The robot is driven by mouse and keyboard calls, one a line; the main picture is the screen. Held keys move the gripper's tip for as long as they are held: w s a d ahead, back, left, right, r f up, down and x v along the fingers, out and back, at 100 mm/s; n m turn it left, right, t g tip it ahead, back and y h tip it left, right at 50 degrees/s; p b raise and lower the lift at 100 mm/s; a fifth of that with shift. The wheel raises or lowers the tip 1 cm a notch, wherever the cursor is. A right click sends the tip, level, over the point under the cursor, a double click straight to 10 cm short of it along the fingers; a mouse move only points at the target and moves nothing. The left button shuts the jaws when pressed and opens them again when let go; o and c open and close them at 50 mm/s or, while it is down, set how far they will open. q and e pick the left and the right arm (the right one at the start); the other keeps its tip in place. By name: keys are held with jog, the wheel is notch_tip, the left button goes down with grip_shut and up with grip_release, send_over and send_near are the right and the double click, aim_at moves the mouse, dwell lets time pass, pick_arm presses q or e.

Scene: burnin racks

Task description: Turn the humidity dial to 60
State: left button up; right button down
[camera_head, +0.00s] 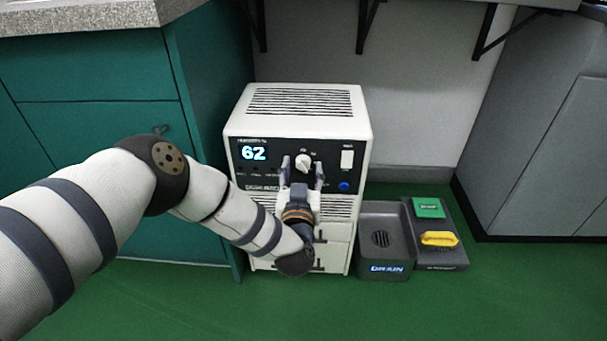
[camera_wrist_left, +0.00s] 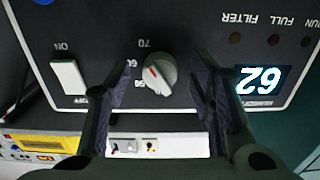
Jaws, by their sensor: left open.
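The humidity dial (camera_head: 303,161) is a light round knob on the black panel of a white dehumidifier (camera_head: 298,125). The wrist view, which is upside down, shows the dial (camera_wrist_left: 163,72) with a red mark turned toward the 60 label, partly hidden by a finger. The display (camera_head: 253,153) reads 62, also in the wrist view (camera_wrist_left: 261,80). My left gripper (camera_head: 302,173) is open in front of the panel. Its fingers (camera_wrist_left: 162,90) stand on either side of the dial, with visible gaps between them and it. My right gripper is not in view.
A white ON switch (camera_head: 347,159) and a blue button (camera_head: 343,187) sit right of the dial. A green cabinet (camera_head: 100,130) stands close on the left. A grey bin (camera_head: 385,220) and a tray with a yellow brush (camera_head: 439,239) lie on the floor at right.

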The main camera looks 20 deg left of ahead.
pick_arm(q)
jog(key=shift+w+r, duration=0.1)
jog(key=shift+w, duration=0.05)
jog(key=shift+c, duration=0.3)
jog(key=c, duration=1.1)
jog(key=shift+n, duration=0.3)
jog(key=n+p, duration=0.1)
jog(key=n, duration=0.3)
jog(key=shift+n, duration=2.5)
